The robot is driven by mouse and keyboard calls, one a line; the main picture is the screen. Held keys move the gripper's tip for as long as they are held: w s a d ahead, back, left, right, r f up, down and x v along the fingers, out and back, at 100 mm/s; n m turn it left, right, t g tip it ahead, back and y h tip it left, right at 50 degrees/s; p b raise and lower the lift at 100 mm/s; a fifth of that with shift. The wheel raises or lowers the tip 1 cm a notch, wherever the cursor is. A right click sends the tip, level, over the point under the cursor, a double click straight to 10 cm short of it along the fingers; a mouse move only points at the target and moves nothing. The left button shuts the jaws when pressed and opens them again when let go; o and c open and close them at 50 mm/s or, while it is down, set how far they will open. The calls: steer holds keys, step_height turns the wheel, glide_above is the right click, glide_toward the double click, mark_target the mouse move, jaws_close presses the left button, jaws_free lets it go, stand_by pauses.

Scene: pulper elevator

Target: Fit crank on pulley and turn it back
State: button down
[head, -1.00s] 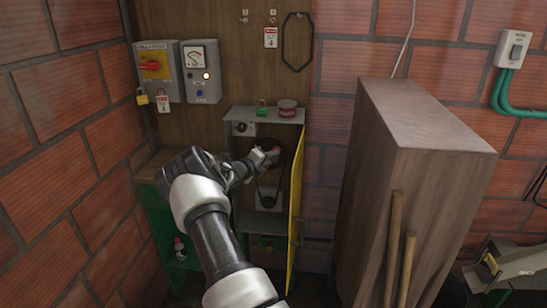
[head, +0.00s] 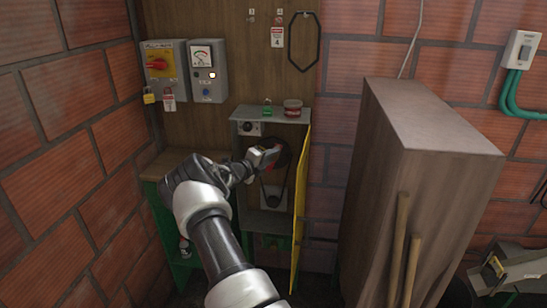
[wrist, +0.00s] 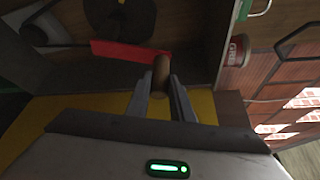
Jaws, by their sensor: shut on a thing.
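My gripper (head: 266,157) reaches into the open cabinet from the left. In the wrist view its fingers (wrist: 160,97) are shut on the brown handle (wrist: 161,72) of the crank. The crank's red arm (wrist: 122,52) runs left from the handle, across the lower edge of the dark round pulley (wrist: 120,20). In the head view the pulley (head: 284,156) is partly hidden behind my gripper. I cannot tell how the crank's far end sits on the pulley's shaft.
The yellow cabinet door (head: 299,215) stands open to the right of my gripper. A green padlock (head: 267,111) and a red can (head: 293,107) stand on the cabinet top. A tall wooden box (head: 420,190) stands to the right. A brick wall (head: 80,110) is close on the left.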

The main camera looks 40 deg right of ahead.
steer(key=shift+r, duration=0.1)
steer(key=shift+w+a+r+n+h+b, duration=0.2)
steer(key=shift+w+a+n+h+b, duration=0.2)
steer(key=shift+w+a+n+b, duration=0.25)
steer(key=shift+w+f, duration=0.1)
steer(key=shift+w+a+n+h+b, duration=0.4)
steer(key=shift+w+a+n+b, duration=0.1)
steer(key=shift+w+n+b, duration=0.2)
stand_by(0.4)
